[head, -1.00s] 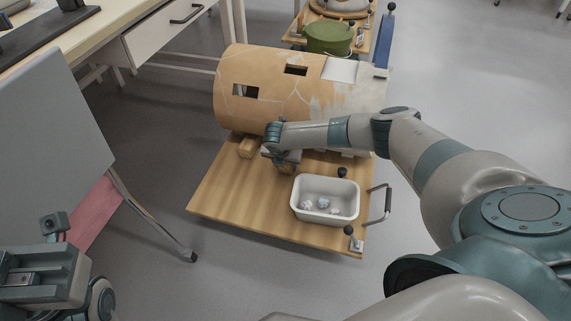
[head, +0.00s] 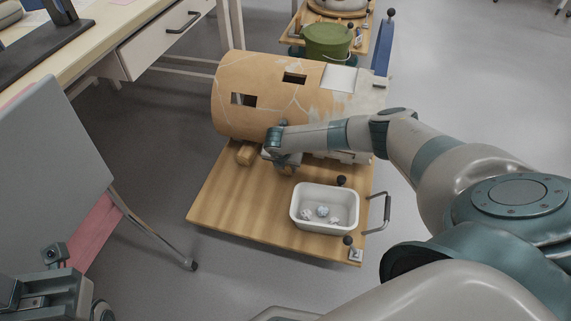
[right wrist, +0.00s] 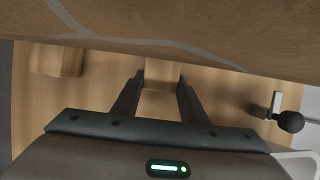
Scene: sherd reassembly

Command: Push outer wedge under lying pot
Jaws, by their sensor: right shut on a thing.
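The lying pot (head: 272,105) is a large tan cylinder with pale crack lines and two dark rectangular holes. It lies on its side on a wooden board, and its lower edge crosses the top of the right wrist view (right wrist: 150,30). My right gripper (right wrist: 160,84) is shut on a pale wooden wedge (right wrist: 160,102), between its dark fingers. The wedge's far end meets the pot's edge in that view; contact cannot be told. Another wooden wedge (head: 246,153) sits left of the gripper against the pot's underside. My left gripper (head: 45,295) is partly in view at bottom left; its fingers are unclear.
A white tub (head: 325,222) with small pale pieces stands on the board (head: 235,205), which has black knobs and a handle (head: 387,212) at right. A green pot (head: 327,40) is beyond.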

